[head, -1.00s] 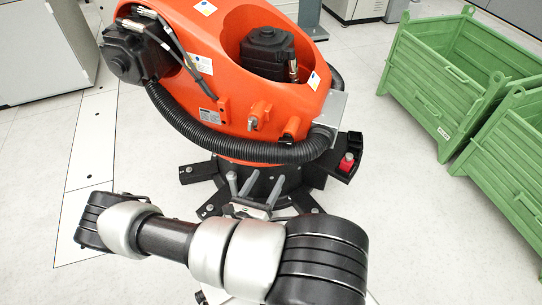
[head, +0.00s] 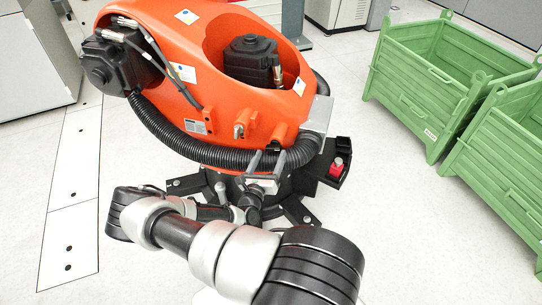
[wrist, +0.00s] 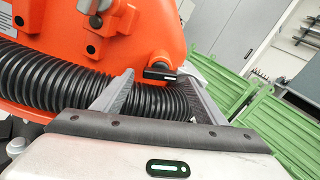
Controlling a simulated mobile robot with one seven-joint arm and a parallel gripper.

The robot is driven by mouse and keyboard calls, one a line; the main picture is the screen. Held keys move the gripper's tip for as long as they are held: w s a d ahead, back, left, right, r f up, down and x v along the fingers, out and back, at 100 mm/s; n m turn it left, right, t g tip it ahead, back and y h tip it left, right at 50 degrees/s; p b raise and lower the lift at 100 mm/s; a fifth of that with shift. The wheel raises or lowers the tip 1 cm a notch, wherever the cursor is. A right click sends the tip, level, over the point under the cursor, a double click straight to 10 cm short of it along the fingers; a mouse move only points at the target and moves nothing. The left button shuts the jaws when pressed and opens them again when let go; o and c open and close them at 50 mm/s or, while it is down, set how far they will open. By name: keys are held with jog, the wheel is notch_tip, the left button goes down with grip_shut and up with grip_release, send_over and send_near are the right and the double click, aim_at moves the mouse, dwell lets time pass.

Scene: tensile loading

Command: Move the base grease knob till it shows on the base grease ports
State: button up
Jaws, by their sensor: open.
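The orange machine (head: 215,105) stands in front of me. A small black knob with a pale mark, likely the base grease knob, shows in the wrist view (wrist: 160,73) at the lower edge of the orange housing. I cannot pick out the grease ports for certain. My gripper (head: 267,158) is open and empty, in front of the ribbed black hose. In the wrist view its two grey fingers (wrist: 158,84) stand apart to either side of the knob in the picture. The knob lies beyond the fingertips and is not held; the exact gap is unclear.
A thick ribbed black hose (head: 205,152) curves around the housing and passes behind my fingers. A black box with a red part (head: 337,167) sits right of the machine's base. Green crates (head: 428,98) stand at the right. Open floor lies at left.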

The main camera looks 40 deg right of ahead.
jog(key=shift+x, duration=1.05)
jog(key=c, duration=1.1)
jog(key=shift+o, duration=0.2)
jog(key=shift+r+m+p, duration=0.1)
jog(key=shift+m+p, duration=0.2)
jog(key=shift+p, duration=0.05)
jog(key=m+p, duration=0.2)
jog(key=p, duration=0.1)
jog(key=shift+r+m, duration=0.1)
jog(key=shift+m, duration=0.2)
jog(key=m+p, duration=0.4)
jog(key=m, duration=0.1)
jog(key=shift+f, duration=0.2)
jog(key=shift+m, duration=0.4)
